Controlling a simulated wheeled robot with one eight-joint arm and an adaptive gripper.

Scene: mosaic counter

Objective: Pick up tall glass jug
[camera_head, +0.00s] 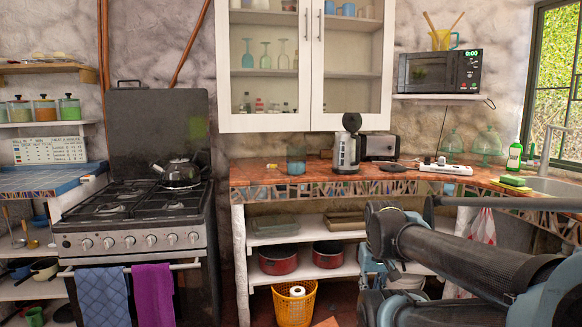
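A clear, blue-tinted glass vessel (296,160) stands upright on the tiled counter (258,174), left of the kettle; it may be the tall glass jug, but its handle is hard to make out. A yellow see-through jug (442,41) with a handle and wooden utensils in it stands on the microwave. My arm (440,252) reaches in from the lower right, in front of the counter and well apart from both vessels. I cannot make out my gripper's fingers.
A power strip (445,167) and glass domes are farther right.

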